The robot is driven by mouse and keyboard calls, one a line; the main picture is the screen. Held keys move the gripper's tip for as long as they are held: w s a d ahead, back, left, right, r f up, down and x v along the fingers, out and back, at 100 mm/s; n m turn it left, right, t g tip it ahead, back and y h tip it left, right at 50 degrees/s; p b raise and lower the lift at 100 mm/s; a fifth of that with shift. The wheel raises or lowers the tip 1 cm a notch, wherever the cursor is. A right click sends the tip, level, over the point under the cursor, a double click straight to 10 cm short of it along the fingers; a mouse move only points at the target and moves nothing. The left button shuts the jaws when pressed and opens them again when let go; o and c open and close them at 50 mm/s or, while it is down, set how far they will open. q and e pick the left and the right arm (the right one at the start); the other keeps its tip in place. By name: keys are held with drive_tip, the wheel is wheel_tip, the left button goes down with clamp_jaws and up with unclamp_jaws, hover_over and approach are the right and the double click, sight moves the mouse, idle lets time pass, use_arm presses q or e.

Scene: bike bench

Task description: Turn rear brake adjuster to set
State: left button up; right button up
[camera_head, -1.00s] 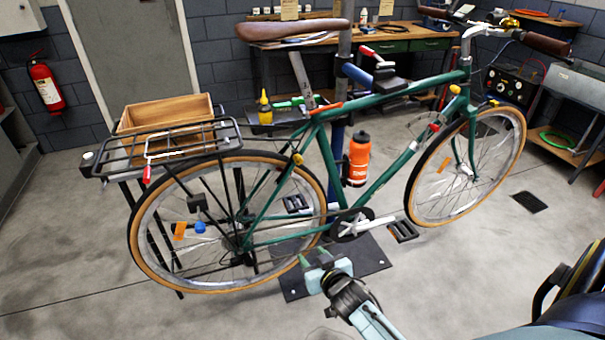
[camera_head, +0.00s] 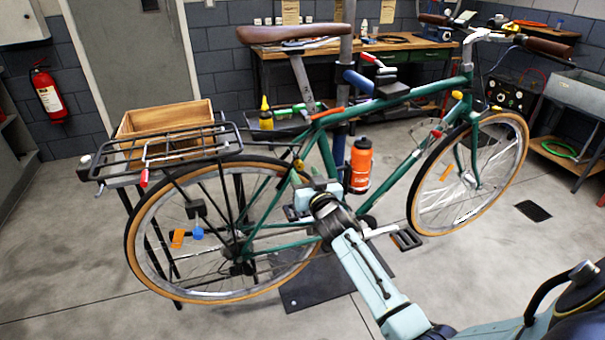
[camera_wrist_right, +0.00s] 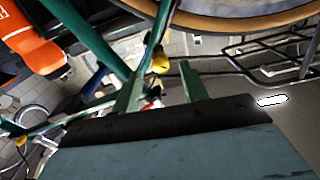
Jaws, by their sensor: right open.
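A green bicycle (camera_head: 398,94) stands held on a repair stand. A small yellow knob (camera_head: 298,165), which looks like the rear brake adjuster, sits at the upper rear frame beside the rear wheel (camera_head: 140,254). It also shows in the right wrist view (camera_wrist_right: 160,63), just beyond the fingertips. My right gripper (camera_head: 311,180) is just below and right of the knob in the head view. In the wrist view its two fingers (camera_wrist_right: 162,80) are apart, with no object clearly held. My left gripper is not in view.
A black rear rack (camera_head: 190,155) with a wooden crate (camera_head: 165,115) is left of the knob. An orange bottle (camera_head: 360,165) hangs on the frame to the right. The saddle (camera_head: 290,33) is above. Open floor (camera_head: 60,260) lies at left.

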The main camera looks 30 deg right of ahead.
sight(299, 165)
drive_tip(key=shift+x, duration=1.35)
clamp_jaws()
